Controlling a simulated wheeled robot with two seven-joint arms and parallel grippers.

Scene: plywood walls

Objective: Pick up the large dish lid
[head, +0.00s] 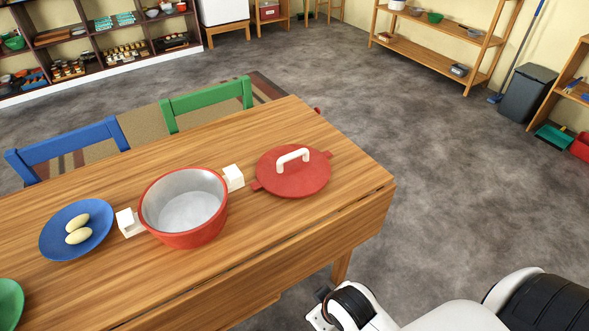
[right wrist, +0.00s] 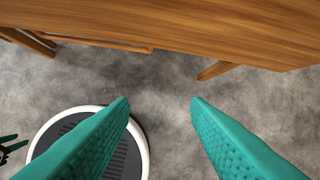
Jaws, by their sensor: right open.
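The large dish lid (head: 292,172) is red and round with a white arched handle (head: 292,158) on top. It lies on the wooden table (head: 262,232) near its right end, in the head view. A red pot (head: 184,208) with white side handles stands open and empty to the left of the lid. My right gripper (right wrist: 160,105) is open with nothing between its teal fingers, below and in front of the table edge. In the head view my right arm is at the bottom, apart from the lid.
A blue plate (head: 62,246) with two pale egg-shaped items (head: 78,228) and a green dish (head: 8,302) are on the table's left. Blue (head: 70,143) and green (head: 207,100) chairs stand behind it.

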